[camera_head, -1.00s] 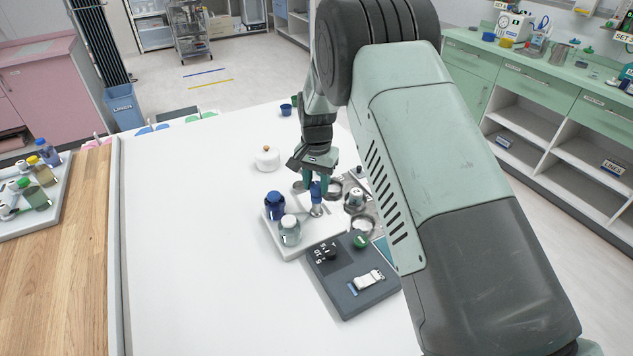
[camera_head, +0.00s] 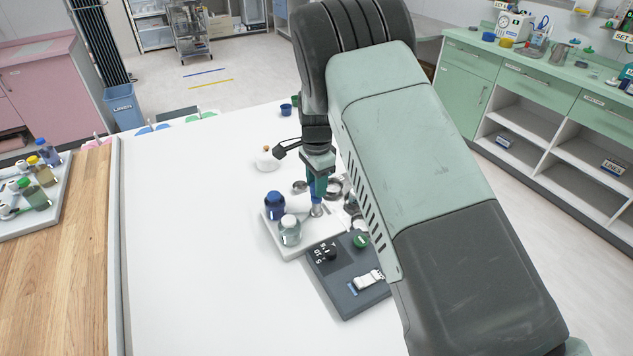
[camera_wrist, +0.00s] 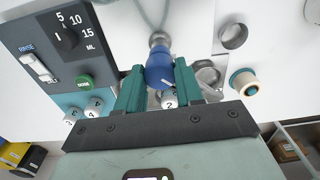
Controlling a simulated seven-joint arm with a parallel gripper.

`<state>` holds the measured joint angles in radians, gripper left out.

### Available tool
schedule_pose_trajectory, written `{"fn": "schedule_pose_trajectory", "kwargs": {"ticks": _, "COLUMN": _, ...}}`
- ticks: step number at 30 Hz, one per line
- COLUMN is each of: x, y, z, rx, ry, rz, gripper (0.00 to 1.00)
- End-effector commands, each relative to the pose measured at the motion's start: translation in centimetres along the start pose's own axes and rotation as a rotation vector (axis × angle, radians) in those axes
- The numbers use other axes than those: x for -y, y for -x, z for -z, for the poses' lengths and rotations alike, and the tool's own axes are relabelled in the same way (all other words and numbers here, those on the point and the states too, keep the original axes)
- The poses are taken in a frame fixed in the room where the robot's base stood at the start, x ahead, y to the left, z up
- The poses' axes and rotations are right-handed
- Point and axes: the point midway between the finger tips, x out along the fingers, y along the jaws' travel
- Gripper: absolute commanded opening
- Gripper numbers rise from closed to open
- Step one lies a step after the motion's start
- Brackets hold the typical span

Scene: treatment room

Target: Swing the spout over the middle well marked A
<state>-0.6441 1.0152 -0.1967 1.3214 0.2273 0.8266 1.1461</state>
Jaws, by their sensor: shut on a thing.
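My gripper (camera_head: 317,190) is shut on the blue knob (camera_wrist: 158,68) of the spout fixture; its two green fingers stand on either side of the knob in the wrist view. A silver joint (camera_wrist: 159,40) lies beyond the knob, and a thin grey tube (camera_wrist: 150,14) curves from it to the top edge of the picture. In the head view the metal foot (camera_head: 316,211) shows below my fingers. Round metal wells show in the wrist view, one at the upper right (camera_wrist: 232,36) and one beside my right finger (camera_wrist: 208,74). I cannot read a letter A on any well.
A dark panel (camera_head: 345,293) with a dial, a green button and a rinse switch lies in front. A blue-capped bottle (camera_head: 274,206) and a clear white-capped bottle (camera_head: 290,232) stand left of my gripper. The white table (camera_head: 190,250) is clear on the left.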

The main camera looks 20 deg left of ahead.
Motion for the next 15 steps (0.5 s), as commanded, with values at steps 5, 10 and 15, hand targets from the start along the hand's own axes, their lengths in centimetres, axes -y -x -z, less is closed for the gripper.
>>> {"fn": "schedule_pose_trajectory", "kwargs": {"ticks": 5, "x": 0.00, "y": 0.09, "z": -0.09, "rx": 0.001, "ry": -0.166, "rz": -0.001, "gripper": 0.00}}
{"fn": "schedule_pose_trajectory", "kwargs": {"ticks": 10, "x": 0.01, "y": 0.09, "z": -0.08, "rx": 0.001, "ry": -0.327, "rz": -0.001, "gripper": 0.00}}
{"fn": "schedule_pose_trajectory", "kwargs": {"ticks": 15, "x": 0.02, "y": 0.08, "z": -0.09, "rx": 0.000, "ry": -0.479, "rz": -0.001, "gripper": 0.00}}
